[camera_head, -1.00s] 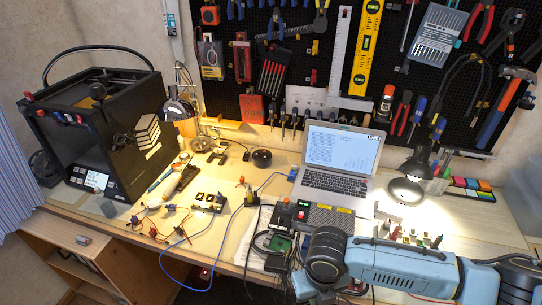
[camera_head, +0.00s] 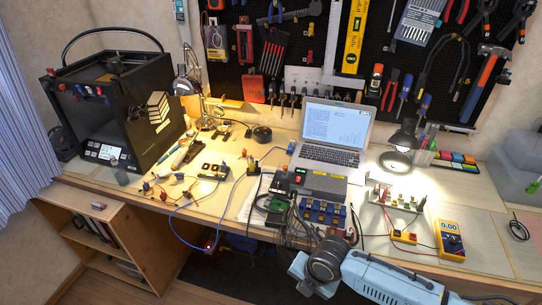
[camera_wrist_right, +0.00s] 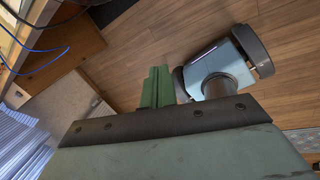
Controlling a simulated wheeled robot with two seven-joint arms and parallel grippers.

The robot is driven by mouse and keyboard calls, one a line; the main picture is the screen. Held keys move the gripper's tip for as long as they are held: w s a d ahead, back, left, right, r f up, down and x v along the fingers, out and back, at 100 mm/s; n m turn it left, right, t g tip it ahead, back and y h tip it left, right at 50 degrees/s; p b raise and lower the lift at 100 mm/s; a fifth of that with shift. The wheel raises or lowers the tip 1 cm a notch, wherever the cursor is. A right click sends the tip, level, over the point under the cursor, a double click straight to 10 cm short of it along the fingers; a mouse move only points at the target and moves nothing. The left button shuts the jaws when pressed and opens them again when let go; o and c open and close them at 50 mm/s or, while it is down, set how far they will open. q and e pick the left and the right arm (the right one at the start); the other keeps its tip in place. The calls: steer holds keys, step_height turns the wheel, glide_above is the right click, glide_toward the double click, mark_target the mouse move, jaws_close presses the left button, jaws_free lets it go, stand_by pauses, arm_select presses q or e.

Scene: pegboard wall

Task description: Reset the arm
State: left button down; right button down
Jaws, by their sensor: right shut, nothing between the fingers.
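My right arm (camera_head: 385,278) shows at the lower right of the head view, in front of the workbench's front edge. Its fingers cannot be made out there. In the right wrist view my right gripper (camera_wrist_right: 156,86) has its green fingers together, with nothing between them. It points over the wooden floor (camera_wrist_right: 140,35), clear of the bench objects. My left arm and left gripper are not in view.
The workbench (camera_head: 225,205) holds a black 3D printer (camera_head: 115,110), a laptop (camera_head: 330,140), a desk lamp (camera_head: 400,145), and a yellow multimeter (camera_head: 451,240) near the front edge. A wooden shelf (camera_head: 115,240) stands at lower left. Tools hang on the pegboard (camera_head: 290,50).

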steer(key=s+d+f+m+b, duration=0.1)
steer(key=s+d+f+m, duration=0.2)
steer(key=f+m, duration=0.35)
steer(key=s+d+f+m+t+b, duration=0.1)
steer(key=s+d+f+m+b, duration=0.2)
steer(key=f, duration=0.6)
steer(key=s+d+f+m, duration=0.3)
steer(key=d+f+m, duration=0.1)
steer(key=f+m, duration=0.35)
steer(key=s+d+f+m, duration=0.2)
steer(key=s+f+m, duration=0.1)
steer(key=s, duration=0.6)
steer(key=s+d+f+m+g+h+b, duration=0.1)
steer(key=s+d+f+m, duration=0.1)
steer(key=s+f, duration=0.3)
steer(key=s+d+f+m+h+b, duration=0.1)
steer(key=s+f+m, duration=0.3)
steer(key=s, duration=1)
steer(key=shift+d+m+g, duration=0.3)
steer(key=shift+d+m, duration=0.3)
steer(key=shift+d, duration=0.15)
steer(key=shift+s, duration=0.15)
